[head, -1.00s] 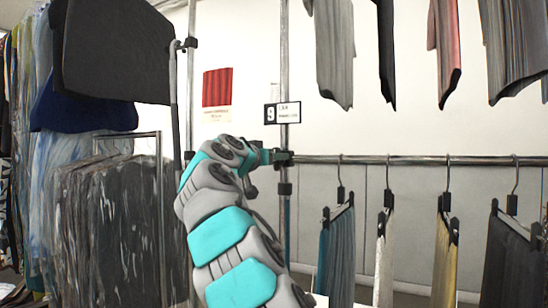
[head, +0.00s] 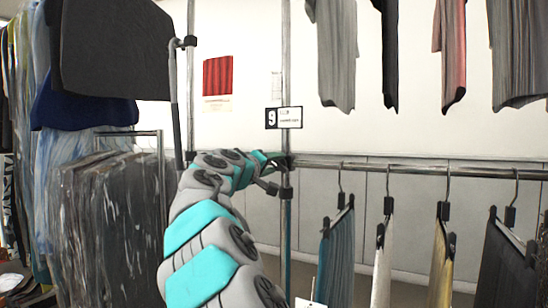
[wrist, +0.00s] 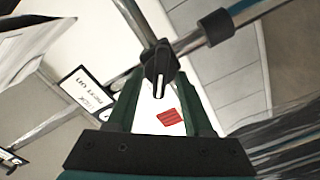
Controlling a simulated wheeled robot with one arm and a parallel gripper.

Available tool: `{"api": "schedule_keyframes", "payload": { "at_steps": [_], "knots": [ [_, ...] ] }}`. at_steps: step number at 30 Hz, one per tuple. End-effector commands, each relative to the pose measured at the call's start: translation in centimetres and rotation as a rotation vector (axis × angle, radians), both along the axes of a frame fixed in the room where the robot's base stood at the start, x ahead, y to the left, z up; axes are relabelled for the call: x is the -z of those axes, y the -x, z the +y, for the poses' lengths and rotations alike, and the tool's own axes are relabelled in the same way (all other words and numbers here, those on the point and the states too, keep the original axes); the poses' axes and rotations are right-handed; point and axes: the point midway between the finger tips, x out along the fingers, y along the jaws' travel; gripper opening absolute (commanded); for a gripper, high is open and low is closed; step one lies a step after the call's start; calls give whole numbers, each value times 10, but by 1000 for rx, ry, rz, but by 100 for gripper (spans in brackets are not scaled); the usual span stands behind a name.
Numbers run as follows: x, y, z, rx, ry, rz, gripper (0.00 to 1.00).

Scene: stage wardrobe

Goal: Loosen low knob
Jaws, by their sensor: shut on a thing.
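The low knob (wrist: 159,62) is a small black piece with a pale stripe, on the clamp where the rack's horizontal rail meets the upright. My gripper (wrist: 160,74) has its two green fingers on either side of the knob, shut on it near the fingertips. In the head view my gripper (head: 272,161) is at the rail joint on the upright post (head: 286,60). There the knob is hidden or too small to make out among the dark clamp parts.
The horizontal rail (head: 400,168) runs right with several hangers of clothes. Bagged dark garments (head: 110,225) stand at left. A red poster (head: 217,82) is on the wall behind.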

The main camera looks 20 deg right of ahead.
Motion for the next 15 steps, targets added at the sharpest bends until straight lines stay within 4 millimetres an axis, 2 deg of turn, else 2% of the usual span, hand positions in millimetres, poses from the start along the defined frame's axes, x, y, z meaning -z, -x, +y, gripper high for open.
{"api": "schedule_keyframes", "payload": {
  "at_steps": [15],
  "knots": [
    [2, -2, 2, -3, 275, 351, 0]
  ]
}}
